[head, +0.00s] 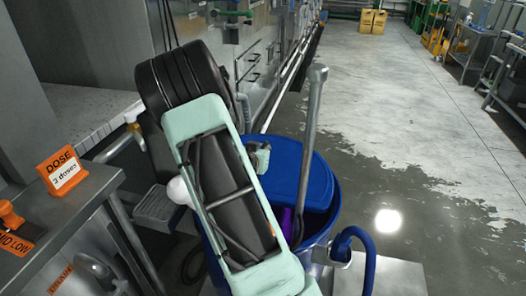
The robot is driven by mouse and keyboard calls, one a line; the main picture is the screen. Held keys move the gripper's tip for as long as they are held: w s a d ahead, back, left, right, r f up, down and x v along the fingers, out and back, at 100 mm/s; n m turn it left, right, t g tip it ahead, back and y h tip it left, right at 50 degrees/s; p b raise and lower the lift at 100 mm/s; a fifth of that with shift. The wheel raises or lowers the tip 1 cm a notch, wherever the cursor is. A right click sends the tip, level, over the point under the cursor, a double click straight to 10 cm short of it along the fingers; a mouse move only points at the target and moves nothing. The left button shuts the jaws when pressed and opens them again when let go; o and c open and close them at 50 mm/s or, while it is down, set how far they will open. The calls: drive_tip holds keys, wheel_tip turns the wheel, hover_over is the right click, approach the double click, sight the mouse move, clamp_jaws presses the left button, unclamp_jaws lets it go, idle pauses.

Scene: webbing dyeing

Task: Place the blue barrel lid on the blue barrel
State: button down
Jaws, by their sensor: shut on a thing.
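The blue barrel (334,222) stands in the lower middle, partly hidden behind my arm. Its opening shows at the front and right, with something purple inside. The blue barrel lid (295,172) is over the far part of the opening. It looks unseated and leaves the near part uncovered; its exact height above the rim is unclear. My gripper (260,157) shows only as a small grey-green part at the lid's left edge, shut on the lid. Most of the gripper and the lid's left side are hidden by my arm.
A grey metal pole (312,130) rises from the barrel's front side, in front of the lid. A blue hose (360,245) curves at the barrel's right. A metal table with an orange dose sign (62,170) stands left. Wet floor to the right is open.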

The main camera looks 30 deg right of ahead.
drive_tip(key=shift+w+f, duration=0.1)
drive_tip(key=c, duration=2.3)
unclamp_jaws()
drive_tip(key=shift+f, duration=0.15)
drive_tip(key=shift+c, duration=0.2)
drive_tip(key=o, duration=0.4)
drive_tip(key=shift+a+r, duration=0.1)
drive_tip(key=shift+r, duration=0.15)
drive_tip(key=v, duration=0.7)
drive_tip(key=shift+s+a, duration=0.15)
drive_tip(key=shift+s, duration=0.1)
